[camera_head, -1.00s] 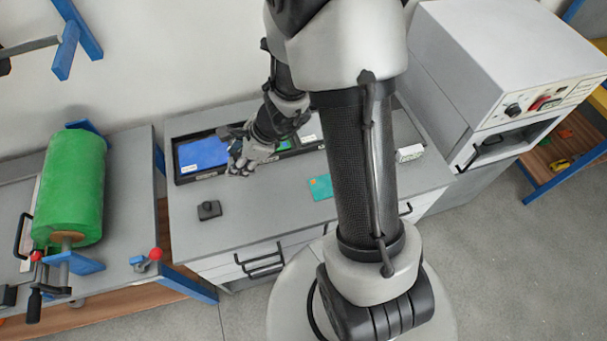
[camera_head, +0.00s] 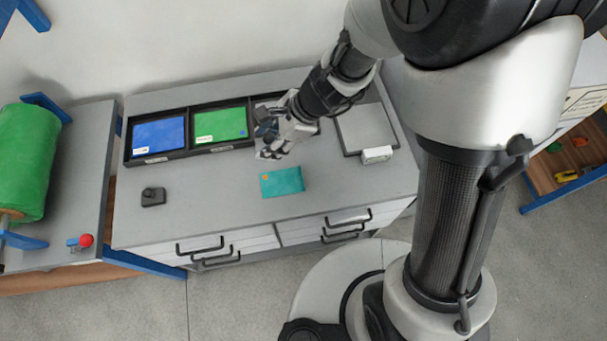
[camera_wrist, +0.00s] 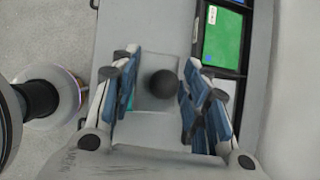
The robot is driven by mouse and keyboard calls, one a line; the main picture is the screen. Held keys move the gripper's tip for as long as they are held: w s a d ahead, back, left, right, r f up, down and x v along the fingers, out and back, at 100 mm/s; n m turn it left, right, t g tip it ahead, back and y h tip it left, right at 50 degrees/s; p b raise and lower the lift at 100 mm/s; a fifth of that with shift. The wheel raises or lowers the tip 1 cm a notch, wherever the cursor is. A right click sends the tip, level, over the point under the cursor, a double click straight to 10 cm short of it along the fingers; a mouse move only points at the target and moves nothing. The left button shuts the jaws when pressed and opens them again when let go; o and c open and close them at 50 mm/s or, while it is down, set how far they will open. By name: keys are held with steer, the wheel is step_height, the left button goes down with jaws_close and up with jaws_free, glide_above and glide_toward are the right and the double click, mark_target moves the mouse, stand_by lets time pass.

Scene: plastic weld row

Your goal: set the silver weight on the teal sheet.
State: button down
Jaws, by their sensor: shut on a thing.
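The teal sheet (camera_head: 282,182) lies flat on the grey worktop, near the front edge. My gripper (camera_head: 272,150) is just behind it and slightly left in the head view, above the worktop. In the wrist view my gripper (camera_wrist: 158,95) is shut on the silver weight, a pale grey block (camera_wrist: 150,127) with a dark round knob between the fingers. The fingers mostly hide the weight in the head view. A sliver of teal shows behind the left finger in the wrist view.
A black tray holds blue sheets (camera_head: 158,136) and green sheets (camera_head: 220,125) at the back. A dark knobbed weight (camera_head: 153,196) stands front left. A grey plate (camera_head: 365,128) and a white box (camera_head: 377,155) are at right.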

step_height(320, 180, down, 20)
steer(key=b, duration=0.9)
steer(key=shift+a+r+b, duration=0.15)
steer(key=shift+b, duration=0.15)
steer(key=shift+f, duration=0.2)
steer(key=c, duration=0.9)
jaws_free()
steer(key=shift+r, duration=0.1)
steer(key=shift+r, duration=0.2)
steer(key=p+v, duration=0.5)
steer(key=v, duration=0.7)
steer(key=shift+f, duration=0.15)
